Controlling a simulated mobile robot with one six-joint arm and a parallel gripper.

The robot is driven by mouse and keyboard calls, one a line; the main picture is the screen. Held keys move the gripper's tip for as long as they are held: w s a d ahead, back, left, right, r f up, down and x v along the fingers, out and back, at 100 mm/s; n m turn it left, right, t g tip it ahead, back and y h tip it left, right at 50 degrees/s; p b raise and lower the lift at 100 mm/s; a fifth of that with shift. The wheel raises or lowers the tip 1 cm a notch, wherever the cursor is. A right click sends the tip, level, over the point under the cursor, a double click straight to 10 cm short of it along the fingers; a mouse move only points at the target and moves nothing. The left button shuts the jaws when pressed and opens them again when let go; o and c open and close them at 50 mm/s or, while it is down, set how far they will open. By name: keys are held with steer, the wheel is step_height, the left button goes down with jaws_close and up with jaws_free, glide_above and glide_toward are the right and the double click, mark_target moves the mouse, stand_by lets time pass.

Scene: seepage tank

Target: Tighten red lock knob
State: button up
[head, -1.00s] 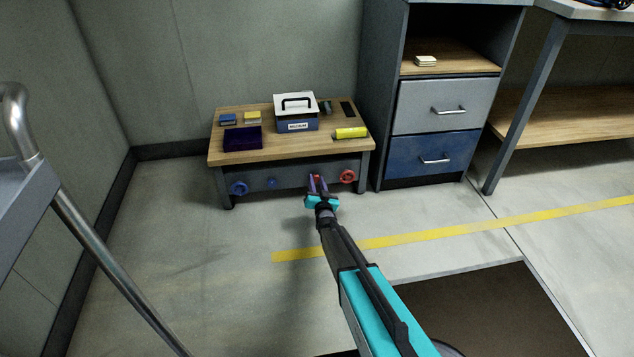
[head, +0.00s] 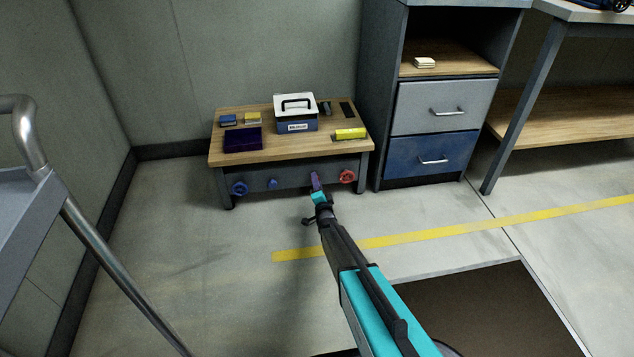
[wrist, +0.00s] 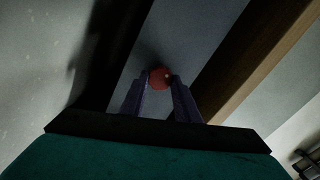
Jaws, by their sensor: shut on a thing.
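The red lock knob shows in the wrist view (wrist: 160,79) as a small round red knob on the grey front panel of the low table. My gripper (head: 315,178) is at that panel, and its two purple fingers sit on either side of the knob in the wrist view (wrist: 160,92), shut on it. In the head view the fingers hide the small knob. A larger red handwheel (head: 347,176) is on the panel just right of my gripper, apart from it.
A blue handwheel (head: 239,188) and a small blue knob (head: 273,184) are on the panel's left. The wooden tabletop (head: 290,148) above holds a white-lidded box (head: 296,113), a dark purple block (head: 242,139) and a yellow cylinder (head: 350,134). A drawer cabinet (head: 440,105) stands right.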

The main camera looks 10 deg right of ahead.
steer(key=m+p, duration=0.1)
steer(key=m, duration=1.2)
steer(key=shift+f, duration=0.15)
stand_by(0.5)
steer(key=o, duration=1)
steer(key=shift+o, duration=0.2)
steer(key=s+p, duration=0.4)
steer(key=s, duration=0.9)
steer(key=shift+s+p, duration=0.4)
